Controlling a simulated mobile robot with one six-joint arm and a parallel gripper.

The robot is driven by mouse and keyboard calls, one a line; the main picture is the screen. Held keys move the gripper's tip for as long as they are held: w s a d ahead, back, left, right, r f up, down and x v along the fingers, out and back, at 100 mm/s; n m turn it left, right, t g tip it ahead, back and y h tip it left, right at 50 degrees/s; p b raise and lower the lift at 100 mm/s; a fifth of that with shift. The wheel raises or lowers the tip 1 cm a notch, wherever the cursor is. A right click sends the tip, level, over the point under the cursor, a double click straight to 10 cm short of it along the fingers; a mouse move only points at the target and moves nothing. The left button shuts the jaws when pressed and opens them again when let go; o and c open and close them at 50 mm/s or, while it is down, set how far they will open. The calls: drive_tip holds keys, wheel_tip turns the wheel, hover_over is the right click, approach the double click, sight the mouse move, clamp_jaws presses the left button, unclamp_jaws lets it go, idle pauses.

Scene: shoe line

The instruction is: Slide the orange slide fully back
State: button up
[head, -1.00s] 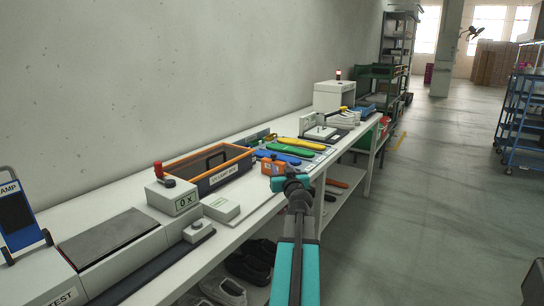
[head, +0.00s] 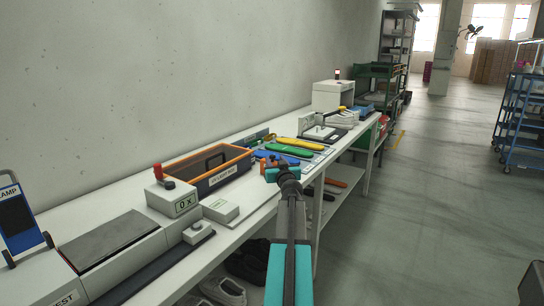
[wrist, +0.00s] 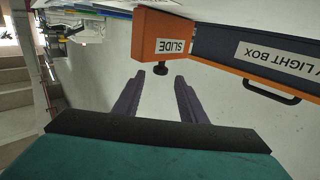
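The orange slide (wrist: 150,38), a block labelled SLIDE, is near the top of the wrist view. It has a small black knob (wrist: 161,69) on its near face. My gripper (wrist: 160,77) is open, with its two dark fingertips either side of the knob in the picture. I see no finger closed on it, and I cannot tell whether the tips reach past it. In the head view the slide (head: 256,167) is mostly hidden behind my teal wrist, just right of the light box.
The orange-rimmed light box (head: 225,173) stands beside the slide, and its black handle (wrist: 276,93) juts out. A counter box (head: 173,199) sits to the left.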

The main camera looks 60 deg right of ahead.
sight(273, 157)
drive_tip(key=shift+p+x, duration=0.5)
drive_tip(key=shift+x, duration=2.45)
clamp_jaws()
